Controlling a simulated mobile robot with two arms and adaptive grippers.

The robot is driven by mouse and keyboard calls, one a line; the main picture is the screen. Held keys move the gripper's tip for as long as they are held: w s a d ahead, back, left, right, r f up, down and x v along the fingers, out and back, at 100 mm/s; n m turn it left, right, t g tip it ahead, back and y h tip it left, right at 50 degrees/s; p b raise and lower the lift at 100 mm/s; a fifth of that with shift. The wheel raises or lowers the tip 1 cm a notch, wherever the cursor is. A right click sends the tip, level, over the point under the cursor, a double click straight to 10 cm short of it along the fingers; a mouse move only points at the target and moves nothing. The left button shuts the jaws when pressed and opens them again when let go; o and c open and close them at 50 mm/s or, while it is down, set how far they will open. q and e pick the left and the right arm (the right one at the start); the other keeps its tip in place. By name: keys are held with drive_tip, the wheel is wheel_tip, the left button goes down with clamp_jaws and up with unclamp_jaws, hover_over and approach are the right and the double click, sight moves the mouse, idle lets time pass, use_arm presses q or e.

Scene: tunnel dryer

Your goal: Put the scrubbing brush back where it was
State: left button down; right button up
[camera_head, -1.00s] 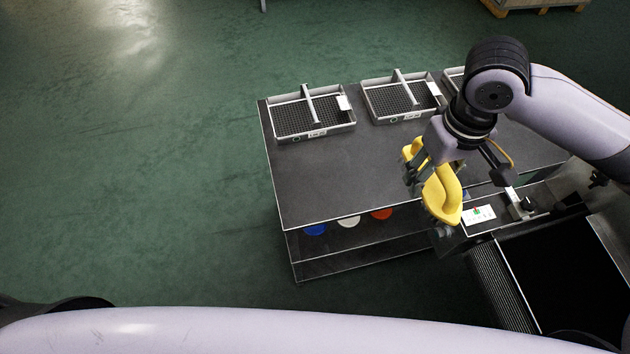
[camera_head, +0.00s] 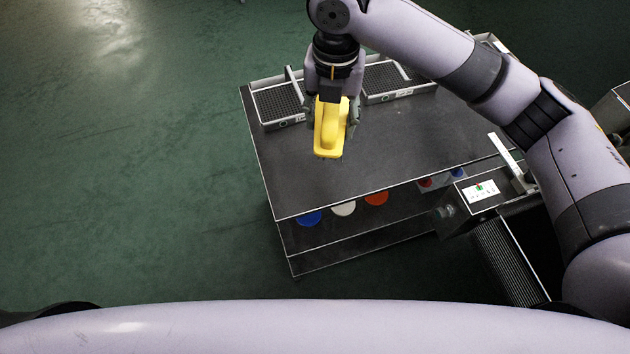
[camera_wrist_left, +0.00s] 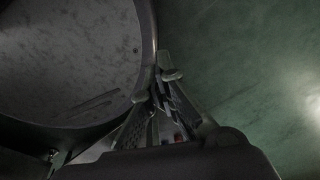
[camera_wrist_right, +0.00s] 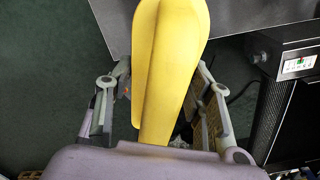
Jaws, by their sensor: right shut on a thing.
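The yellow scrubbing brush (camera_head: 331,128) is held in my right gripper (camera_head: 334,122), above the dark top of the cart (camera_head: 370,155). Only its yellow body shows; bristles are not visible. In the right wrist view the brush (camera_wrist_right: 170,70) lies lengthwise between the two fingers of the right gripper (camera_wrist_right: 165,100), covering much of the view. I cannot tell whether the brush touches the cart top. My left gripper (camera_wrist_left: 166,78) shows only in the left wrist view, its fingertips together and with nothing seen between them.
Wire-mesh trays stand along the cart's back edge, one at left (camera_head: 280,100) and one beside it (camera_head: 395,82). Blue (camera_head: 309,218), white (camera_head: 344,208) and red (camera_head: 376,198) round items sit on the lower shelf. A machine with a small panel (camera_head: 480,191) stands at right. The front cart top is clear.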

drive_tip(key=a+n, duration=0.1)
drive_tip(key=n, duration=0.2)
drive_tip(key=shift+w+a+f, duration=0.1)
drive_tip(key=shift+a+f, duration=0.1)
drive_tip(key=shift+a, duration=0.2)
drive_tip(key=shift+a+n, duration=0.25)
drive_tip(key=shift+n, duration=0.45)
drive_tip(key=shift+a+f, duration=0.1)
drive_tip(key=shift+f, duration=0.1)
wheel_tip(320, 180, down, 15)
drive_tip(key=shift+r+p, duration=0.15)
drive_tip(key=shift+p, duration=0.25)
wheel_tip(320, 180, down, 4)
drive_tip(key=shift+f, duration=0.2)
use_arm(q)
drive_tip(key=shift+s+d+r, duration=0.15)
drive_tip(key=shift+s+r, duration=0.15)
drive_tip(key=shift+s, duration=0.35)
use_arm(e)
drive_tip(key=shift+f, duration=0.25)
